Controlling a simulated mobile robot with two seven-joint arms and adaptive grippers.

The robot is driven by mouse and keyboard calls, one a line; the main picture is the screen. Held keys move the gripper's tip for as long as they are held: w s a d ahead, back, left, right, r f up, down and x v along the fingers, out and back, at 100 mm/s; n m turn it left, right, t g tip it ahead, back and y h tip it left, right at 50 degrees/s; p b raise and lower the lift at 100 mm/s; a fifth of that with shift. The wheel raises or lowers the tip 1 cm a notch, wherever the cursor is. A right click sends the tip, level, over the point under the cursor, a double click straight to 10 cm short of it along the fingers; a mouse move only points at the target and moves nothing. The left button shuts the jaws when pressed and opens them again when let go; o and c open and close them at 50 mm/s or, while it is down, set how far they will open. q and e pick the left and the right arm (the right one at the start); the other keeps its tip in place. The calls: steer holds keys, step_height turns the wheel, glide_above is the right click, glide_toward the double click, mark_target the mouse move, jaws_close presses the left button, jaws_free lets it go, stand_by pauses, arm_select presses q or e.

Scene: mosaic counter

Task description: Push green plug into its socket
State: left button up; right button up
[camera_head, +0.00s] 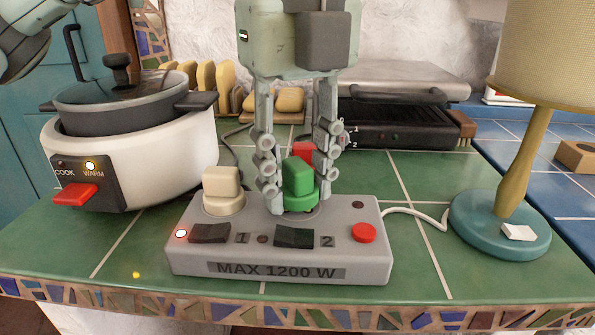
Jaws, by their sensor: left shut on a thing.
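The green plug (298,179) is upright at the right-hand socket position of the grey power strip (280,268), above the switch marked 2. My left gripper (298,190) comes down from above with its fingers on either side of the plug, shut on it. I cannot tell how deep the plug sits, as the socket under it is mostly hidden. A cream plug (222,190) stands upright in the left socket, above the switch marked 1. My right gripper is not clearly in view.
A rice cooker (180,150) stands left and a lamp (500,235) right. A grill (400,125) and bread slices (215,80) are behind.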

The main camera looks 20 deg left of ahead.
arm_select(q)
steer(key=shift+f+b, duration=0.4)
steer(key=shift+f, duration=0.05)
steer(key=o, duration=1.2)
steer(key=shift+c, duration=0.2)
steer(key=shift+r, duration=0.1)
